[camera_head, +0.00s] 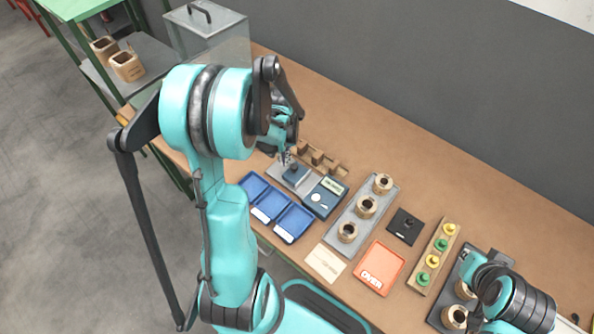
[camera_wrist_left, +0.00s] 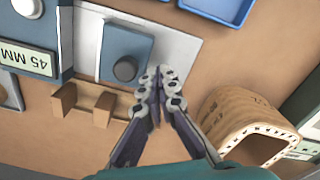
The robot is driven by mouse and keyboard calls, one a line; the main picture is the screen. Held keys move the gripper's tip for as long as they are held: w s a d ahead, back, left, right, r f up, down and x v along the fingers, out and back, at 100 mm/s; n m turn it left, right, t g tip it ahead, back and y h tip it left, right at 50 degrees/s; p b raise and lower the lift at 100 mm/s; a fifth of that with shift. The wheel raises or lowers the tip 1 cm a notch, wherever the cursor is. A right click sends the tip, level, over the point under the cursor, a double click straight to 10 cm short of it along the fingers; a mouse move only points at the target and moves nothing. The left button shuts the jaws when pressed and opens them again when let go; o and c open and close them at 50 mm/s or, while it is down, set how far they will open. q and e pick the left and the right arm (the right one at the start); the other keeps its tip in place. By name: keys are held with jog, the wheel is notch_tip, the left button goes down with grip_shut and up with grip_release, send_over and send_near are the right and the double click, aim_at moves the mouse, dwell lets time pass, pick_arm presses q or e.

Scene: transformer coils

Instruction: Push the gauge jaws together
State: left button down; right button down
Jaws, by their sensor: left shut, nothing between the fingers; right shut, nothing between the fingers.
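The gauge (camera_head: 325,193) is a blue box with a display and a grey plate on the table; in the left wrist view its display (camera_wrist_left: 27,58) reads 45 MM. The sliding jaw (camera_wrist_left: 115,48), a blue block with a grey knob, stands on the light plate (camera_wrist_left: 178,55).
A wooden notched rack (camera_wrist_left: 84,101) stands close to the gauge, and a tan coil (camera_wrist_left: 240,128) stands right of my left fingers. Blue trays (camera_head: 293,222), a grey coil plate (camera_head: 350,205), a red OVER tray (camera_head: 379,266) and a peg strip (camera_head: 431,270) crowd the front.

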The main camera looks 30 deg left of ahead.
aim_at(295, 167)
pick_arm(q)
jog(key=shift+s+d, duration=0.15)
jog(key=shift+d, duration=1.3)
jog(key=shift+s+d, duration=0.1)
jog(key=shift+d, duration=1.35)
jog(key=shift+a, duration=0.2)
jog(key=shift+a, duration=0.45)
notch_tip(295, 167, up, 7)
jog(key=p, duration=0.5)
jog(key=shift+w, duration=0.1)
